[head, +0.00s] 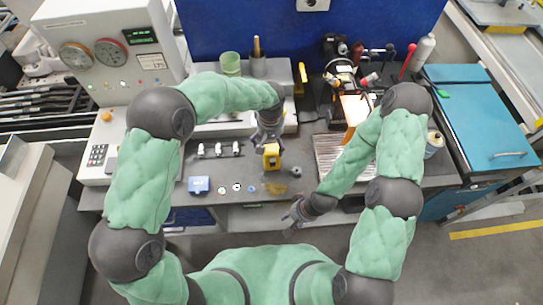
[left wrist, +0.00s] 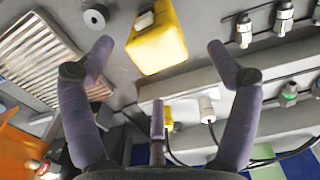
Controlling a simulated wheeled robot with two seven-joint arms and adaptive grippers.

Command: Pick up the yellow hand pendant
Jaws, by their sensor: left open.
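The yellow hand pendant (head: 271,157) is a small boxy yellow body on the grey bench, near the middle of its front part. In the left wrist view the pendant (left wrist: 157,42) lies beyond and between my spread fingertips, with a grey part on its face. My left gripper (head: 267,138) is just above and behind it in the head view, and partly covers it. In the left wrist view the left gripper (left wrist: 160,48) is open with nothing between its fingers. My right gripper (head: 290,214) hangs low in front of the bench edge, away from the pendant; its jaw opening is unclear.
Several metal fittings (head: 219,150) and a blue box (head: 199,185) lie left of the pendant. A ribbed metal plate (head: 330,150) lies to its right. A grey ring (left wrist: 94,19) is close by. Another yellow item (head: 301,78) stands farther back. A blue cabinet (head: 475,115) is at right.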

